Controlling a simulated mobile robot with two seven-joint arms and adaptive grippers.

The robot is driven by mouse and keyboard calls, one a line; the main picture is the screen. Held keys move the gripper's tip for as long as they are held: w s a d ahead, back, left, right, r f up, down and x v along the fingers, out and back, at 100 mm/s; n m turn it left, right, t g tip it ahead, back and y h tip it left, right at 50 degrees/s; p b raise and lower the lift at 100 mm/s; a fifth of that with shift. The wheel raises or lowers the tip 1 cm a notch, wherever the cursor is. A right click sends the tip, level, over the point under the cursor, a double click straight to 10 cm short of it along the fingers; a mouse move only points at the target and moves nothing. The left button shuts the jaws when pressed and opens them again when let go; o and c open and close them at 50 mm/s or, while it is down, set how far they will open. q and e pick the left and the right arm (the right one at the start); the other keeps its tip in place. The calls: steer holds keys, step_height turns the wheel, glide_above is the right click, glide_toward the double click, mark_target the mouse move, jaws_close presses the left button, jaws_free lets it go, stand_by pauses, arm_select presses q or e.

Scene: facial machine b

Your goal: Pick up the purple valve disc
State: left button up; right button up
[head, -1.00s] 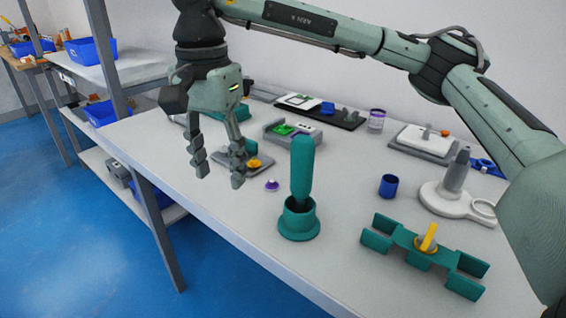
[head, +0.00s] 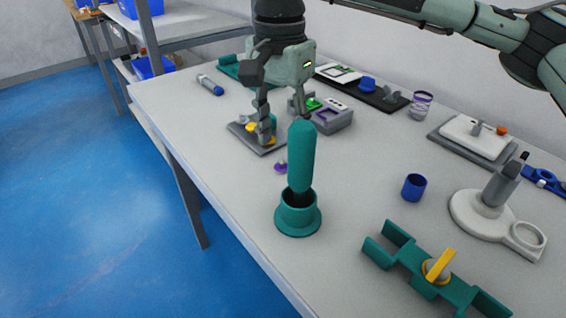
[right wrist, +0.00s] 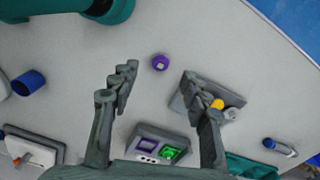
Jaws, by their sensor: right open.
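The small purple valve disc (head: 280,167) lies on the table just behind the teal upright tool, which stands close in front of it in the head view. It also shows whole in the right wrist view (right wrist: 160,62), on bare table. My right gripper (head: 284,136) is open and empty, pointing down above the table behind the disc. In the right wrist view its two fingers (right wrist: 164,95) are spread wide, and the disc shows between and beyond their tips, apart from both. My left gripper is not in view.
The teal tool stands in its round teal holder (head: 298,220), a tall obstacle near the disc. A grey plate with yellow parts (head: 245,140) is left of the disc. A grey box with purple and green windows (head: 333,118) is behind. A blue cup (head: 413,187) stands to the right.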

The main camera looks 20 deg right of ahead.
mark_target(282, 163)
steer(key=f, duration=0.4)
steer(key=shift+w+d+f, duration=0.15)
steer(key=shift+w+f, duration=0.05)
steer(key=shift+f, duration=0.1)
steer(key=shift+c, duration=0.3)
steer(key=c, duration=0.8)
